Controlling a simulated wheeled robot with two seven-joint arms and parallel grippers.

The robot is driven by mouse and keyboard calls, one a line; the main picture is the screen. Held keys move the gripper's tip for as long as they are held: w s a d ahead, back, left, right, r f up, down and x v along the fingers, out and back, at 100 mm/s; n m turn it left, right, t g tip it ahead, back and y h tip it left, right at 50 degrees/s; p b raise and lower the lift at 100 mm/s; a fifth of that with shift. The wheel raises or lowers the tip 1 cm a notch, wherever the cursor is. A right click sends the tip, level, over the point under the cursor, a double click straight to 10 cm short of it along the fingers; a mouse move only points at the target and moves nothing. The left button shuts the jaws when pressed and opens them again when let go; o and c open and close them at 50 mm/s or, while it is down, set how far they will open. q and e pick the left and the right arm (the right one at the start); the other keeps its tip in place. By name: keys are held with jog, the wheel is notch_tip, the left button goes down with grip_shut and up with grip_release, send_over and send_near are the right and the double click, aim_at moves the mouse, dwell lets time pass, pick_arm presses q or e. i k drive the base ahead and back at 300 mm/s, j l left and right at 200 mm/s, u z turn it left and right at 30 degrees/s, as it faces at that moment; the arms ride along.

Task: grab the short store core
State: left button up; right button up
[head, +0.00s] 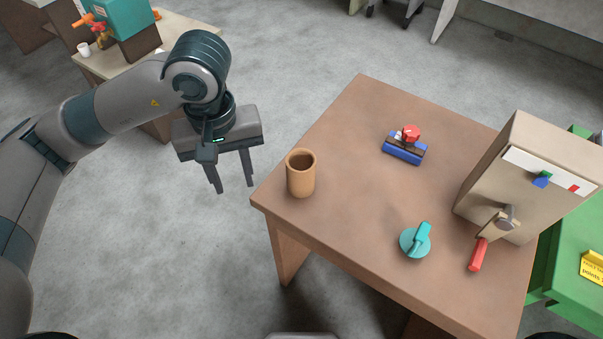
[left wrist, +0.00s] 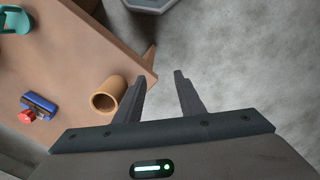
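A tan hollow cylinder (head: 300,178), which looks like the short core, stands upright near the left corner of the brown table (head: 345,130). Its dark open top faces up. It also shows in the left wrist view (left wrist: 113,88), just left of the fingers. My left gripper (head: 235,188) is open and empty, with its fingers pointing down over the floor, left of the table corner. It is apart from the cylinder. In the left wrist view the open fingers (left wrist: 160,76) have bare floor between them. My right gripper is not in view.
A blue block with a red knob (head: 405,147), a teal round piece with a handle (head: 416,241) and a beige box with a red-handled crank (head: 535,170) stand on the table. A green stand (head: 570,270) is at right. Another table (head: 185,30) is behind my left arm.

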aim_at(300, 163)
jog(key=i+j+z, duration=0.1)
jog(key=z, duration=0.25)
jog(key=i+j+z, duration=0.1)
jog(key=j+z, duration=0.6)
jog(key=i+l, duration=0.05)
jog(key=l, duration=0.05)
